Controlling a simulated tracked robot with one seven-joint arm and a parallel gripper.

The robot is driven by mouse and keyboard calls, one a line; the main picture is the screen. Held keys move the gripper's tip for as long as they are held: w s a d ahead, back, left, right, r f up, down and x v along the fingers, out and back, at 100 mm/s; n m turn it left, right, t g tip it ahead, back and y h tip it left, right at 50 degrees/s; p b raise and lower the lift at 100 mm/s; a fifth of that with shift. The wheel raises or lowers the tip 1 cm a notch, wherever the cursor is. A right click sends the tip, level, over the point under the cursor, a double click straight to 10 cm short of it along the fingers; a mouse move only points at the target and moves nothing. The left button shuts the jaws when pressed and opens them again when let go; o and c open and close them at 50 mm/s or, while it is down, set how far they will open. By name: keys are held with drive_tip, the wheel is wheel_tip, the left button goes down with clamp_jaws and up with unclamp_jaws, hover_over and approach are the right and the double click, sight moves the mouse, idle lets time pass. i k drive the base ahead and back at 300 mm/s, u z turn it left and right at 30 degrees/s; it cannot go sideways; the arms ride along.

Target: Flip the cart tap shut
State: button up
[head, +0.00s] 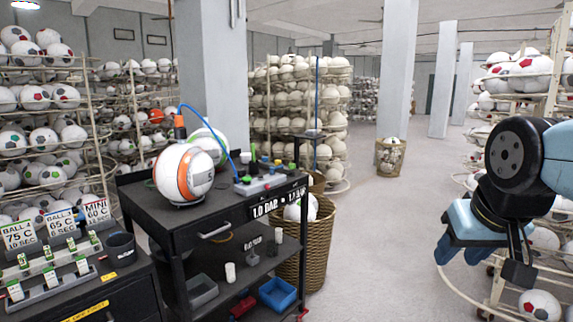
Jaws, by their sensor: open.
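The black cart (150,200) stands at centre left. On its top, at the right end, a small grey fitting (258,184) carries green and red parts, and a blue hose (222,140) runs to it. The tap appears to be among these parts; its lever is too small to tell whether it is open or shut. The hose's other end meets an orange fitting (180,127) on an orange-and-white ball (184,174) on the cart. My gripper (482,252) is open and seems empty at the right, well apart from the cart, fingers pointing down.
A wicker basket (318,245) of balls stands against the cart's right side. A bench (110,290) with label signs is at lower left. A ball rack (545,90) stands behind my arm. Clear floor (375,240) lies between cart and gripper. A pillar (211,70) rises behind the cart.

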sight(272, 170)
drive_tip(key=z, duration=0.1)
drive_tip(key=i, duration=0.85)
drive_tip(key=u, duration=0.35)
drive_tip(key=k, duration=1.35)
drive_tip(key=z, duration=0.5)
drive_tip(key=i, duration=2.15)
drive_tip(key=u, duration=1.1)
drive_tip(key=i, duration=1)
drive_tip(key=u, duration=0.6)
